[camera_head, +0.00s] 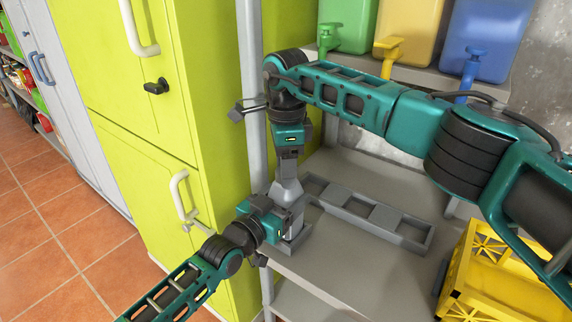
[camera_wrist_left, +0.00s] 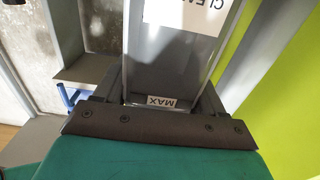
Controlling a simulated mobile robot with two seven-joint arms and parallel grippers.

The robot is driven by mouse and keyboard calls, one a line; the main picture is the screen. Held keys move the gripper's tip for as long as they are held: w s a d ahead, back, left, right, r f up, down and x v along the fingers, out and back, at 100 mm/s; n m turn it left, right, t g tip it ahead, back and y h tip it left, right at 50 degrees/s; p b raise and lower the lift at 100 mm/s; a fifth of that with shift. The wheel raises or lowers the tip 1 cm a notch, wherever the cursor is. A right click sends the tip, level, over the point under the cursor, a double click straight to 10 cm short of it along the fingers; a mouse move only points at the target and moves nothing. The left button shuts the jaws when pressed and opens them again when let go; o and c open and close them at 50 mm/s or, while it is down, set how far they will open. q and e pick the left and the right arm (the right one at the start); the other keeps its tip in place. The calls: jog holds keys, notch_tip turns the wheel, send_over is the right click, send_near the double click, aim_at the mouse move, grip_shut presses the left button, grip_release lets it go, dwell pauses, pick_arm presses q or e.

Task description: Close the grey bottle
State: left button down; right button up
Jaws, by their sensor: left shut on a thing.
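The grey bottle (camera_head: 287,192) stands upright on the grey shelf, with its tapered top under my right gripper. My left gripper (camera_head: 284,217) reaches in from the lower left and is shut on the bottle's body. In the left wrist view the bottle (camera_wrist_left: 165,65) fills the space between the jaws of the left gripper (camera_wrist_left: 165,98), with a white label and a small "MAX" mark. My right gripper (camera_head: 287,166) points straight down at the bottle's top. Its fingertips are small and partly merge with the bottle, so I cannot tell whether it holds a cap. The bottle's mouth is hidden.
A grey tray with compartments (camera_head: 414,241) lies right of the bottle. A yellow crate (camera_head: 491,307) is at the lower right. Green (camera_head: 352,20), yellow (camera_head: 412,25) and blue (camera_head: 490,35) containers with taps stand behind. A yellow-green cabinet (camera_head: 160,130) and a post (camera_head: 251,110) are close on the left.

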jog(key=c, duration=0.7)
jog(key=shift+c, duration=0.2)
jog(key=m, duration=0.7)
jog(key=o, duration=1.2)
jog(key=shift+c, duration=0.2)
jog(key=shift+r, duration=0.1)
